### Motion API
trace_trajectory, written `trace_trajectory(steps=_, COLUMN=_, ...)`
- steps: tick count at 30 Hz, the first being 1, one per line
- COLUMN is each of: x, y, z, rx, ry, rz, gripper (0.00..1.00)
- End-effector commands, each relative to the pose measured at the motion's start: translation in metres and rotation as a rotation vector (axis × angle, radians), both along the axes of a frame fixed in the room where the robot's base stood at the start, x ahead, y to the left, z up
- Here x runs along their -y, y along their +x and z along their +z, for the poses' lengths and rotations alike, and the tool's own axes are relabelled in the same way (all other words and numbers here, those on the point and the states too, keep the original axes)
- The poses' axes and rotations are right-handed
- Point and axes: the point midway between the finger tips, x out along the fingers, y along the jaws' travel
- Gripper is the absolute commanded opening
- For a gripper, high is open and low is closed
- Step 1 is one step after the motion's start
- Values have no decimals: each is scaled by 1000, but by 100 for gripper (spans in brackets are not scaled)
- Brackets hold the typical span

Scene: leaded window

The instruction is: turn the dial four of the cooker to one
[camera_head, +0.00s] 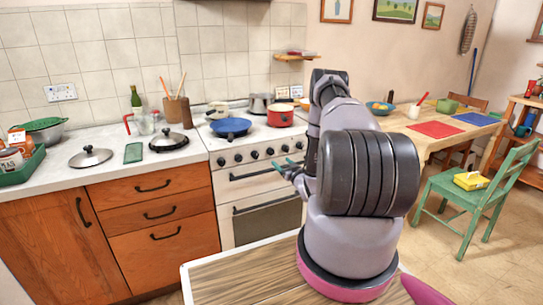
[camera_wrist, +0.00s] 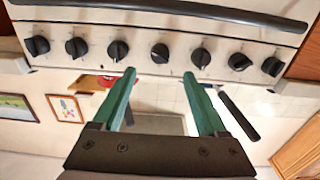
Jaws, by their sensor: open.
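The cooker (camera_head: 246,187) stands left of my arm, with a row of several black dials on its white front panel. The row also shows in the wrist view, where the picture is upside down and the oven handle lies above the dials. Dial four (camera_wrist: 160,53) is the middle one of the row. My gripper (camera_wrist: 159,73) is open and empty, with its two green fingers pointing at the panel and dial four in line with the gap between them. The fingertips look short of the dial. In the head view my gripper (camera_head: 283,165) is in front of the cooker, partly hidden by my arm.
A blue pan (camera_head: 231,126) and a red pot (camera_head: 280,115) stand on the hob. The oven handle (camera_head: 262,172) juts out below the dials. A wooden counter (camera_head: 150,220) adjoins the cooker on the left. A table (camera_head: 395,125) and green chair (camera_head: 470,196) are at the right.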

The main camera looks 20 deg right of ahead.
Motion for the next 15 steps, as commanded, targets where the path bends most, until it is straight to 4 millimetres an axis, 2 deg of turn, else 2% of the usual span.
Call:
trace_trajectory(steps=9, x=-4, y=60, z=1, rx=1, ry=-3, rz=4, gripper=76)
trace_trajectory(steps=15, x=-4, y=87, z=1, rx=0, ry=-1, rz=1, gripper=76)
